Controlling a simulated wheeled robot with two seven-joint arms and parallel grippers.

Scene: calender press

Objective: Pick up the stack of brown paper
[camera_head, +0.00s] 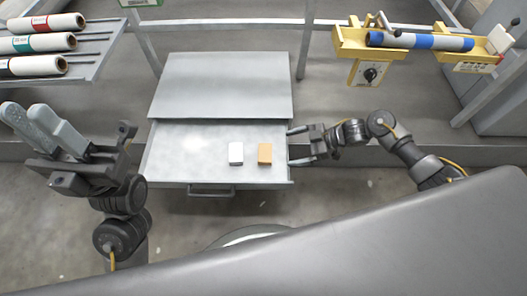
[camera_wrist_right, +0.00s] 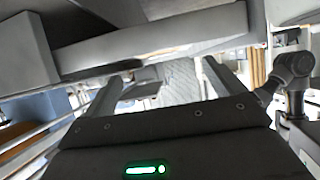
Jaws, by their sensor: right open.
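The small brown paper stack (camera_head: 264,153) lies flat in the open grey drawer (camera_head: 205,172), near its right side, in the head view. A white stack (camera_head: 236,153) lies just left of it, with a narrow gap between them. My right gripper (camera_head: 291,146) is open at the drawer's right edge, its fingers pointing left toward the brown stack, apart from it. In the right wrist view its two fingers (camera_wrist_right: 163,78) are spread with nothing held between them; I cannot make out the brown stack there. My left gripper (camera_head: 25,108) is far left, away from the drawer, fingers apart and empty.
The drawer's front handle (camera_head: 211,190) faces me, and a grey cabinet top (camera_head: 220,85) lies behind. Several rolls (camera_head: 38,43) rest on a rack at upper left. A yellow holder (camera_head: 362,48) with a blue-and-white roll (camera_head: 420,41) is at upper right. The drawer's left half is clear.

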